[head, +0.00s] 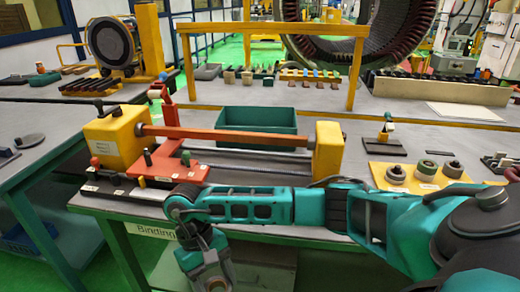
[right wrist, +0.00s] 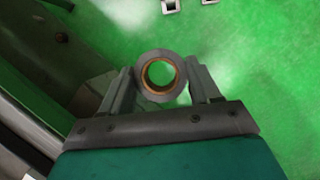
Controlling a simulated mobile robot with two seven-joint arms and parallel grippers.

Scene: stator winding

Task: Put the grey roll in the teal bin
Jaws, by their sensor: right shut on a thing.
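My right gripper (right wrist: 161,74) is shut on a grey roll (right wrist: 141,73) in the right wrist view. The roll is a ring with an orange-brown inner edge, held between the two fingers with green floor behind it. In the head view my right arm reaches in from the right across the bench front, and its gripper (head: 213,277) points down at the bottom edge, in front of the bench. The teal bin (head: 257,121) stands on the bench behind the red bar, which hides part of its front. My left gripper is not in view.
A red bar (head: 225,138) runs between two yellow blocks (head: 328,152) in front of the bin. A yellow plate (head: 376,177) with several rings lies to the right. A yellow frame (head: 270,28) rises behind the bin. A dark cabinet edge lies left in the wrist view.

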